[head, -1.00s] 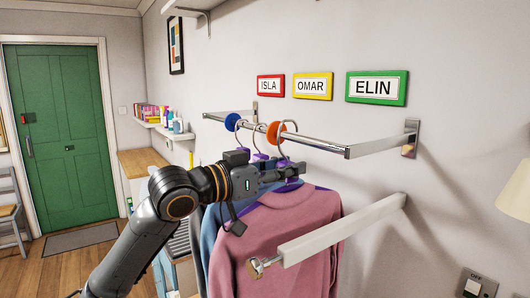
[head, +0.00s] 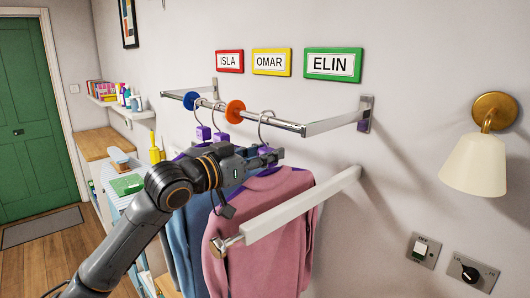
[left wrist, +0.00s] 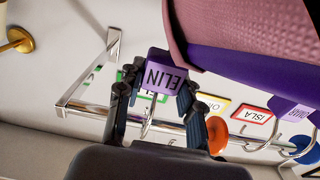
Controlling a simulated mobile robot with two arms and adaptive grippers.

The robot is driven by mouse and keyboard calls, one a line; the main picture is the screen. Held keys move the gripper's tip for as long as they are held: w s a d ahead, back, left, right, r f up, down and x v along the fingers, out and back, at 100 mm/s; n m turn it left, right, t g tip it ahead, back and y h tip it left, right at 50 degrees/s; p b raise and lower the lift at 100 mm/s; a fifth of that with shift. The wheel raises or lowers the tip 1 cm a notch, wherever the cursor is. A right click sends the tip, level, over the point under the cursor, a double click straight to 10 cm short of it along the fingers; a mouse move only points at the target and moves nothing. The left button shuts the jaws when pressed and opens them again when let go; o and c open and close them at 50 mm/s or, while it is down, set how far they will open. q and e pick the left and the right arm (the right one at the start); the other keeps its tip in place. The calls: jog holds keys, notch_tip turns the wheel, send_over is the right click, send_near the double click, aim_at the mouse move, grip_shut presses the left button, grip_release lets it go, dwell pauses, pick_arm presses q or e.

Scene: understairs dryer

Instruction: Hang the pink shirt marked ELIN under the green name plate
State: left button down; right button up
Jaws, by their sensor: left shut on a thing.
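The pink shirt (head: 262,205) hangs from a hanger with a purple tag, which reads ELIN (left wrist: 165,74) in the left wrist view. My left gripper (head: 272,156) is shut on this tag. The hanger's hook (head: 264,120) rises to the height of the chrome rail (head: 290,125), right of the orange disc (head: 236,111). I cannot tell whether the hook is over the rail or in front of it. The green ELIN name plate (head: 333,65) is on the wall above the rail's right part. My right gripper is not in view.
Blue garments (head: 183,235) hang left of the pink shirt, near the blue disc (head: 191,101). A pale bar (head: 300,207) with a metal knob juts out in front of the pink shirt. A wall lamp (head: 476,162) is at the right. The rail right of the orange disc holds no other hanger.

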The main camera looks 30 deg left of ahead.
pick_arm(q)
jog(key=c, duration=0.8)
grip_release()
jog(key=shift+s+a, duration=0.1)
jog(key=v, duration=1.2)
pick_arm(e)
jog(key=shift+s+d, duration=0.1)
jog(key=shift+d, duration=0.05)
